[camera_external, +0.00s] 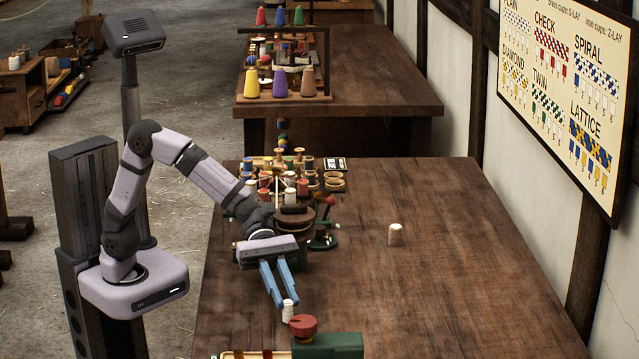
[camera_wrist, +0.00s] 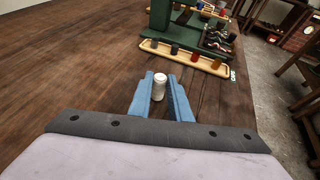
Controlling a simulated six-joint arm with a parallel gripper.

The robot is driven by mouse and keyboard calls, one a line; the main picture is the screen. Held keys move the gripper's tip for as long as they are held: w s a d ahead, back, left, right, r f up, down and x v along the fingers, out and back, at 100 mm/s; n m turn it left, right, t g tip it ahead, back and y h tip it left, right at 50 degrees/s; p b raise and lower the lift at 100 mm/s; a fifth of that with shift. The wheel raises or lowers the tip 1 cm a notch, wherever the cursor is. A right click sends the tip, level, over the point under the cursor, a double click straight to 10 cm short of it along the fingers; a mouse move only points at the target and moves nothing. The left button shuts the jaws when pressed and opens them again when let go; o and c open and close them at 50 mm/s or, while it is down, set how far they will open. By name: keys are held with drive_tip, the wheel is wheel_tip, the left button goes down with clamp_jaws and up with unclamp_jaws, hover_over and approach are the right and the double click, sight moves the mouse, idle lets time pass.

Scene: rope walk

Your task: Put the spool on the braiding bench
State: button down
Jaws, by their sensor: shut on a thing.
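A small white spool (camera_external: 288,312) is between the fingertips of my gripper (camera_external: 283,302), near the front left of the wooden bench (camera_external: 450,285). In the wrist view, the white spool (camera_wrist: 160,88) stands between the two blue fingers of my gripper (camera_wrist: 160,80), which are shut on it. I cannot tell whether its base touches the bench top. A second white spool-like piece (camera_external: 396,234) stands alone further back on the bench, apart from my gripper.
A green device with a red knob (camera_external: 303,326) is close in front of the held spool. A wooden tray of pegs (camera_wrist: 185,58) lies beyond the fingers in the wrist view. A braiding stand with coloured bobbins (camera_external: 290,190) crowds the back left. The bench's right half is mostly clear.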

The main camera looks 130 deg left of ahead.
drive_tip(key=shift+f, duration=0.15)
drive_tip(key=shift+f, duration=0.1)
drive_tip(key=c, duration=1.6)
unclamp_jaws()
drive_tip(key=shift+c, duration=0.2)
drive_tip(key=shift+r, duration=0.3)
drive_tip(key=v, duration=0.3)
drive_tip(key=shift+s+a+r, duration=0.1)
drive_tip(key=shift+a, duration=0.05)
wheel_tip(320, 180, up, 7)
drive_tip(key=p, duration=0.2)
drive_tip(key=shift+f, duration=0.25)
